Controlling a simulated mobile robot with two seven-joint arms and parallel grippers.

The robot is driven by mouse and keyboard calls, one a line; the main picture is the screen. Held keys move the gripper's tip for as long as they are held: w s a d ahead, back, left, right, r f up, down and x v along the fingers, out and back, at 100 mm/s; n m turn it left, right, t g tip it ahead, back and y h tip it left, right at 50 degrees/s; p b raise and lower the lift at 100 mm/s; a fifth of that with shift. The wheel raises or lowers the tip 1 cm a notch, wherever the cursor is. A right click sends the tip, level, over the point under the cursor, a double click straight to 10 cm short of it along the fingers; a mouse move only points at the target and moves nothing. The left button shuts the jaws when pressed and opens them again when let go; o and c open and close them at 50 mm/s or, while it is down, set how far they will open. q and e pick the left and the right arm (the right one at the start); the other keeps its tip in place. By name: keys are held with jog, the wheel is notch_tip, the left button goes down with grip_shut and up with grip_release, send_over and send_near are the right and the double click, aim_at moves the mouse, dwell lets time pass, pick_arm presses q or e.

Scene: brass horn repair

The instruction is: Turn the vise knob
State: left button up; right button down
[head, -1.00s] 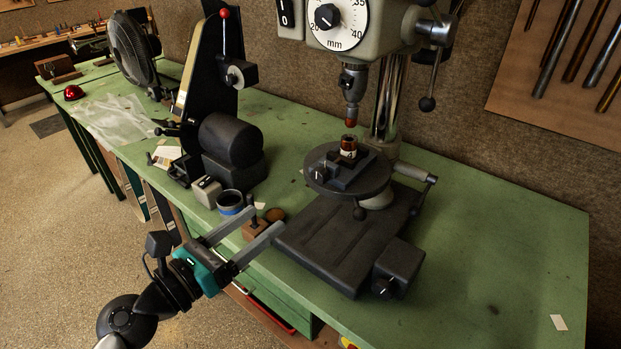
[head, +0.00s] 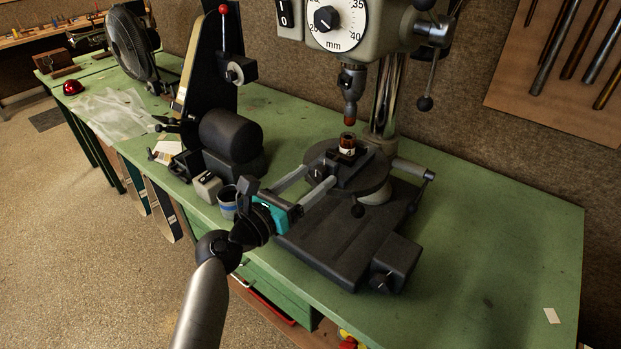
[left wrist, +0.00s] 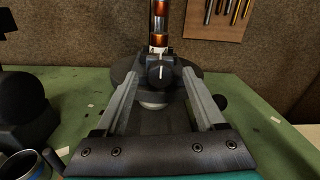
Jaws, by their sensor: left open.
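The vise (head: 352,170) is a small dark block on the round table of the drill press, with a copper-coloured cylinder (head: 347,146) upright in it. The vise knob (left wrist: 160,70) is black with a white line, upright in the left wrist view. My left gripper (head: 321,174) is open, its two grey fingers pointing at the vise. In the left wrist view the fingertips (left wrist: 160,78) lie to either side of the knob, with gaps. In the head view the knob is small and partly hidden by the fingers. My right gripper is not in view.
The drill chuck (head: 351,85) hangs above the cylinder. A black box with a knob (head: 395,262) is at the front of the press base. The bench's right side is largely clear.

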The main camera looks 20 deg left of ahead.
pick_arm(q)
grip_shut()
dwell(0.7)
